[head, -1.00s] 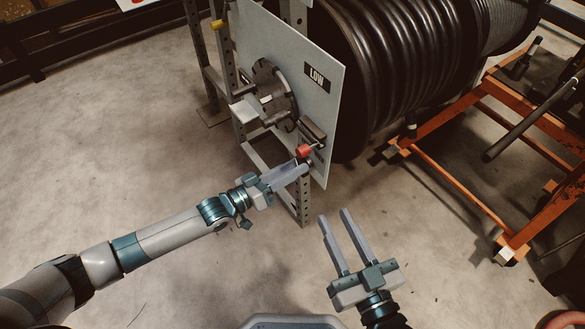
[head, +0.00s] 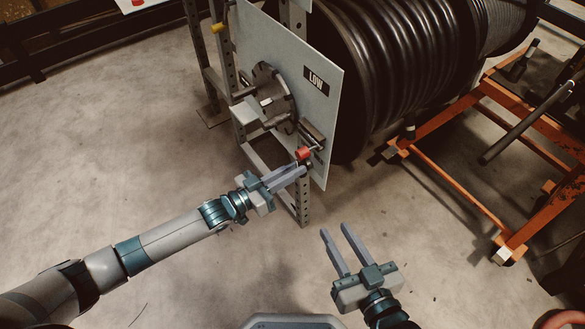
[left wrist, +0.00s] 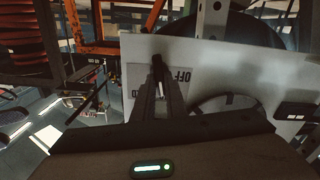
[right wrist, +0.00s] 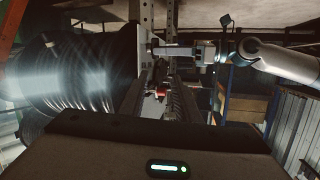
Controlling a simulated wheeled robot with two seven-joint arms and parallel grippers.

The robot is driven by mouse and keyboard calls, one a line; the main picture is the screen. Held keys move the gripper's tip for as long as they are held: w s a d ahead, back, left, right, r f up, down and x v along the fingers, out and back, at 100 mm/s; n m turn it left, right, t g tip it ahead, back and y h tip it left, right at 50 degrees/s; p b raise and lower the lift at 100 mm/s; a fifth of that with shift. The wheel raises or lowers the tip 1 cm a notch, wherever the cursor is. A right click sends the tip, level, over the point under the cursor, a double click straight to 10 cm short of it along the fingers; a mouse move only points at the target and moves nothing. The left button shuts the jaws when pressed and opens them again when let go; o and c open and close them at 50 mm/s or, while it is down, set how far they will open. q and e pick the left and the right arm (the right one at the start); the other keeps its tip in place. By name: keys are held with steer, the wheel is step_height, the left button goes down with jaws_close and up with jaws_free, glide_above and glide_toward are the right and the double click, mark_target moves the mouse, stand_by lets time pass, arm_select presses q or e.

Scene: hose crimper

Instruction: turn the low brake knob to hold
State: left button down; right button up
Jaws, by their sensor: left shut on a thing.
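The white panel marked LOW (head: 326,112) stands upright in front of the hose reel. My left gripper (head: 302,171) is at the panel's lower edge, just below a red knob (head: 303,153). In the left wrist view its fingers are closed on a small dark knob (left wrist: 158,65), which I take as the low brake knob. That knob sits in front of a label (left wrist: 180,76) reading OFF upside down; the rest of the label is partly hidden by the fingers. My right gripper (head: 335,231) is open and empty, low over the floor.
A black ribbed hose reel (head: 400,70) is behind the panel. A round flange (head: 272,88) sticks out of the panel's front, above my left gripper. An orange frame (head: 440,175) stands to the right. The floor at left is clear.

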arm_select(q)
steer(key=shift+s+d+m+p, duration=0.1)
steer(key=shift+m+p, duration=0.4)
steer(key=shift+m, duration=1.65)
steer(key=shift+s+m+p, duration=0.1)
steer(key=shift+m+p, duration=0.4)
steer(key=shift+m, duration=1.65)
arm_select(e)
steer(key=s+d+f+g+h, duration=0.1)
steer(key=s+d+f+g, duration=0.1)
steer(key=f, duration=0.4)
steer(key=shift+s+d+f+g+h, duration=0.3)
steer(key=shift+s+g, duration=0.5)
steer(key=shift+g, duration=0.4)
arm_select(q)
steer(key=c, duration=1.8)
jaws_free()
